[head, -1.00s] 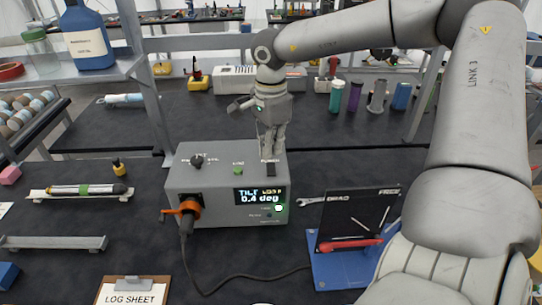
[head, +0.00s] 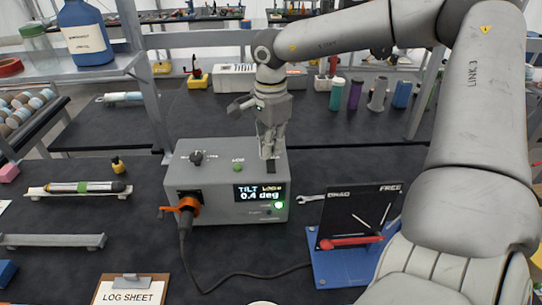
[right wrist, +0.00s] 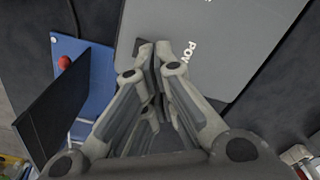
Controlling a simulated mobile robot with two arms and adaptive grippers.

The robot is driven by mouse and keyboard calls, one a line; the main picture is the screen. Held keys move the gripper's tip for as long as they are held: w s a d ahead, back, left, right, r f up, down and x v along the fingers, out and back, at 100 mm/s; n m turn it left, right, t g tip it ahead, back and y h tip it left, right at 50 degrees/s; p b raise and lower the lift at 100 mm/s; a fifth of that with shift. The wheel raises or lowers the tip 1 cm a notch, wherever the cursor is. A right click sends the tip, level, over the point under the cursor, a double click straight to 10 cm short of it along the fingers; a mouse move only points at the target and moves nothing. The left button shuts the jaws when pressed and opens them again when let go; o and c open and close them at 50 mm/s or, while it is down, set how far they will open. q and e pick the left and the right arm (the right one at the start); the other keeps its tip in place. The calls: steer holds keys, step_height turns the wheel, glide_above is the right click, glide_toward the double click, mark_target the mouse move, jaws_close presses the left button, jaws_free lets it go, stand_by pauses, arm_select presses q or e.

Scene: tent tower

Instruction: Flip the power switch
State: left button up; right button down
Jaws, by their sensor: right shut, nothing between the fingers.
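The grey control box (head: 215,175) stands on the dark bench, with a lit display reading "TILT 0.4 deg" and a glowing green light on its front. The black power switch (head: 271,168) is on the box top at the right, partly hidden behind my fingertips. My right gripper (head: 267,157) points down, shut and empty, right at the switch; I cannot tell whether it touches. In the right wrist view, its closed fingertips (right wrist: 154,52) are over the box top beside the partly covered power label (right wrist: 188,52). My left gripper is not in view.
An orange-handled plug (head: 186,207) with a black cable is at the box front. A blue stand with a black panel (head: 350,218) is close on the right. A knob (head: 196,157) and green button (head: 238,167) are also on the box top. A clipboard (head: 133,290) lies in front.

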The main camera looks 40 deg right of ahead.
mark_target(271, 162)
steer(key=shift+f+b, duration=1.15)
steer(key=shift+f, duration=0.1)
stand_by(0.9)
steer(key=shift+r, duration=0.2)
steer(key=shift+r+p, duration=1.95)
steer(key=shift+r, duration=1.45)
